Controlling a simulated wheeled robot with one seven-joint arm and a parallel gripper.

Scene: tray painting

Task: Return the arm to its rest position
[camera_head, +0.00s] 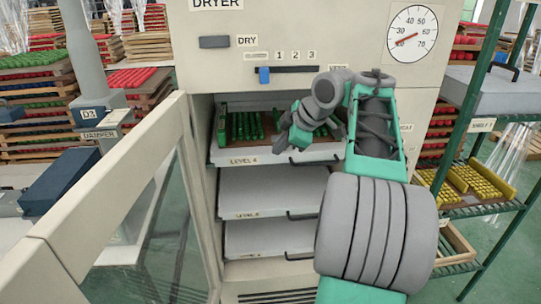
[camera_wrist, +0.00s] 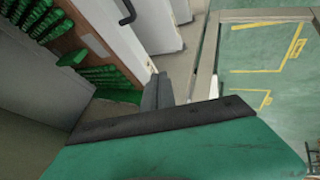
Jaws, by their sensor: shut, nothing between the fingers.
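My arm (camera_head: 375,225) rises from the bottom right in the head view and bends left in front of the open dryer (camera_head: 318,52). My gripper (camera_head: 284,134) is at the upper opening, in front of the Level 4 shelf (camera_head: 235,156). A tray of green painted pieces (camera_head: 242,126) rests on that shelf, partly hidden by my gripper and arm. In the wrist view my gripper (camera_wrist: 157,92) shows its grey fingers together and empty. Green pieces (camera_wrist: 108,76) show to their left there. I cannot tell the exact gap between gripper and tray.
The dryer door (camera_head: 105,175) stands open at the left. Lower shelves (camera_head: 270,190) look empty, with dark handles at the front. A green rack (camera_head: 480,125) with yellow pieces (camera_head: 478,182) stands close at the right. Clear green floor (camera_wrist: 262,65) shows in the wrist view.

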